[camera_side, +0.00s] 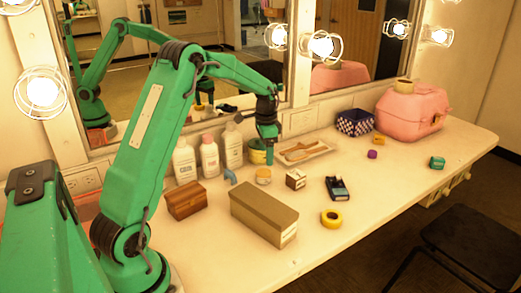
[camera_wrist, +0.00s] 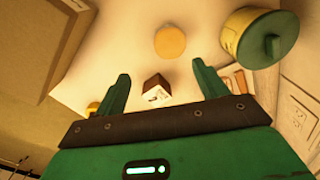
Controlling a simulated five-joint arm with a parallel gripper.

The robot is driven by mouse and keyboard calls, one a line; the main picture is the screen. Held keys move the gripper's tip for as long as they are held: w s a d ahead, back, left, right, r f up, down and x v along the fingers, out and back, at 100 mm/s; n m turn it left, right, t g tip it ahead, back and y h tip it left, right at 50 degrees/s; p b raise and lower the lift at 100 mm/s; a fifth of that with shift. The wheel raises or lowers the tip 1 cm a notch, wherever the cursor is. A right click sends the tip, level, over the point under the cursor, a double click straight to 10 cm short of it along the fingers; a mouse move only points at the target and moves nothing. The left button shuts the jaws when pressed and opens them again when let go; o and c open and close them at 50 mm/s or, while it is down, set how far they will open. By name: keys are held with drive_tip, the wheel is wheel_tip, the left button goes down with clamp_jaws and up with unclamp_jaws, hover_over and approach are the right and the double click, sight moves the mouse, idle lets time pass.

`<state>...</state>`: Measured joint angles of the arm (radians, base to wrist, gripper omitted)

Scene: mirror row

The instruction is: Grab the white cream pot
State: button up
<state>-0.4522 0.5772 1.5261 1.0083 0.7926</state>
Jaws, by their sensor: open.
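My gripper (camera_side: 268,158) points down above and just behind the pot in the side view. In the wrist view my gripper (camera_wrist: 160,72) has its two green fingers wide apart with nothing held. The pot is apart from the fingers.
A yellow jar with a green lid (camera_wrist: 257,38) stands close to one finger. A small brown-topped box (camera_side: 296,179) is right of the pot, and several bottles (camera_side: 209,157) are left. A long tan box (camera_side: 264,213) lies in front.

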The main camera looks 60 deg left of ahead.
sight(264, 172)
drive_tip(key=f, duration=0.1)
drive_tip(key=a, duration=0.1)
drive_tip(key=a+f, duration=0.1)
drive_tip(key=shift+w+f, duration=0.25)
drive_tip(key=shift+f, duration=4)
drive_tip(key=c, duration=1)
drive_tip(key=shift+r, duration=0.8)
drive_tip(key=r, duration=0.1)
drive_tip(key=d+r, duration=0.1)
drive_tip(key=r, duration=0.1)
drive_tip(key=shift+r, duration=0.1)
drive_tip(key=d+r, duration=0.6)
drive_tip(key=d, duration=0.4)
drive_tip(key=shift+s+d+r, duration=0.15)
drive_tip(key=shift+s+d, duration=0.15)
drive_tip(key=shift+s, duration=0.05)
